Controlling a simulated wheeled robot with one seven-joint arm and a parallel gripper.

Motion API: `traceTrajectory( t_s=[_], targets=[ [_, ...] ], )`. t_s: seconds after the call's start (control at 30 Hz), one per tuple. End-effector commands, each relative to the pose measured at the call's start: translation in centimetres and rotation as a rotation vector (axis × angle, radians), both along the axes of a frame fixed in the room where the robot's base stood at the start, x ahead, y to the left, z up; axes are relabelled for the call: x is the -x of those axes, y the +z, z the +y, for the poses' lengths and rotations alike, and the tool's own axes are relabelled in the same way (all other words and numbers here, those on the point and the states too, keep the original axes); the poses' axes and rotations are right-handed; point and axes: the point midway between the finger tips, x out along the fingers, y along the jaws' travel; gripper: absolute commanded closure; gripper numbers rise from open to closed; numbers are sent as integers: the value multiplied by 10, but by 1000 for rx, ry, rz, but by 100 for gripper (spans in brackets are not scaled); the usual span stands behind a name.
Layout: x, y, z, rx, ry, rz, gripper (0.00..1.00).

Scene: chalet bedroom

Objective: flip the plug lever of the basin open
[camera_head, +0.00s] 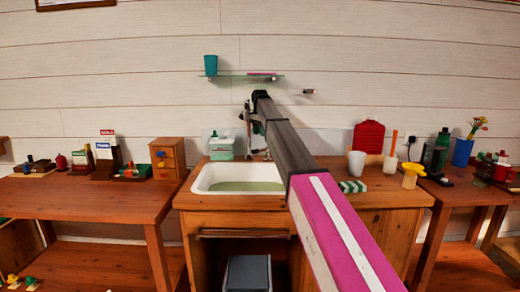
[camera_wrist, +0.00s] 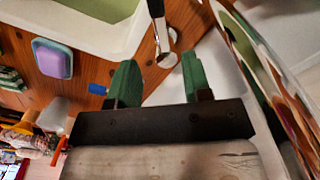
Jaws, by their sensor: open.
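The white basin (camera_head: 205,180) with a pale green inside is set in the wooden counter in the head view. Its rim also shows at the upper left of the wrist view (camera_wrist: 120,40). My gripper (camera_wrist: 158,72) is open, with two green fingers apart and nothing held between them. A thin metal rod (camera_wrist: 157,22) with a rounded end comes down from the top of the wrist view to just beyond the gap between the fingertips. I cannot tell whether it is the plug lever or part of the tap. In the head view my arm hides most of the area behind the basin.
A teal-lidded container (camera_head: 221,148) stands behind the basin on the left. A glass shelf (camera_head: 270,76) with a teal cup (camera_head: 210,65) is on the wall above. A lilac block (camera_wrist: 52,57) lies beside the basin.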

Motion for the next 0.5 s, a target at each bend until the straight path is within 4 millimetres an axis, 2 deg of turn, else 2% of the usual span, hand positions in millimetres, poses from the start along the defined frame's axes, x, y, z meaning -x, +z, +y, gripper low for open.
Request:
traceTrajectory(
  t_s=[0.3,0.5],
  targets=[
    [1,-57,-1,0,-1,1,55],
    [0,-82,0,0,-1,0,55]
  ],
)
